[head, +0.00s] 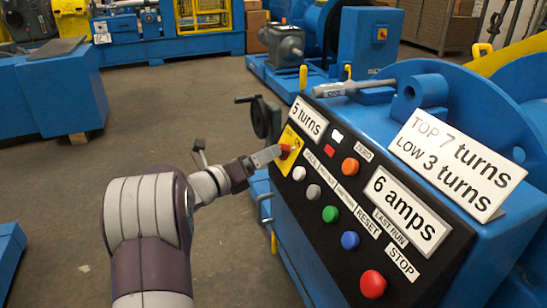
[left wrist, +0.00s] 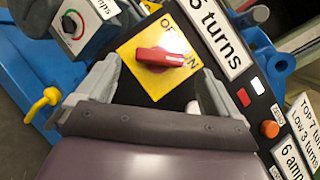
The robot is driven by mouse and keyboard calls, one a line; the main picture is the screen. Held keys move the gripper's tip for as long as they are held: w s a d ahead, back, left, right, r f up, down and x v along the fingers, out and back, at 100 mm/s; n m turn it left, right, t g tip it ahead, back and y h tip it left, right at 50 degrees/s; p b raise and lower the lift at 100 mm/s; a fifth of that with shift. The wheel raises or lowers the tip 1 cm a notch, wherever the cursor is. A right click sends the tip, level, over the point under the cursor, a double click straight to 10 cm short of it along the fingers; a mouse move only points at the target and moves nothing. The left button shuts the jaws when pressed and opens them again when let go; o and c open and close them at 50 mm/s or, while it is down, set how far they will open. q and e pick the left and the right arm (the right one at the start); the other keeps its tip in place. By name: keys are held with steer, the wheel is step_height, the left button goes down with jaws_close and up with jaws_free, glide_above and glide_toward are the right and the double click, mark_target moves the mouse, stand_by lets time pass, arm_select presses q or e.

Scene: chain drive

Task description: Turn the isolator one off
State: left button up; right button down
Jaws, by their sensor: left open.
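The isolator is a red rotary knob (left wrist: 152,57) on a yellow plate (left wrist: 140,82) marked OFF and ON, at the upper left end of a black control panel. In the left wrist view the knob's long end points right, at the ON mark. In the head view the knob (head: 285,149) is partly hidden by my left gripper (head: 271,154). That gripper is open, with its grey fingers on either side of the knob in the left wrist view. I cannot tell whether they touch it. My right gripper is not in view.
The panel also holds an orange button (head: 350,166), a green button (head: 330,214), a blue button (head: 350,240) and a red STOP button (head: 373,284). A white "6 amps" label (head: 405,212) sits beside them. A handwheel (head: 262,117) stands behind.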

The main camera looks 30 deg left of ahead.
arm_select(q)
steer(key=b+x, duration=0.1)
steer(key=x, duration=0.3)
steer(key=shift+w+d, duration=0.1)
steer(key=shift+w, duration=0.3)
steer(key=c, duration=1.1)
steer(key=shift+o, duration=0.3)
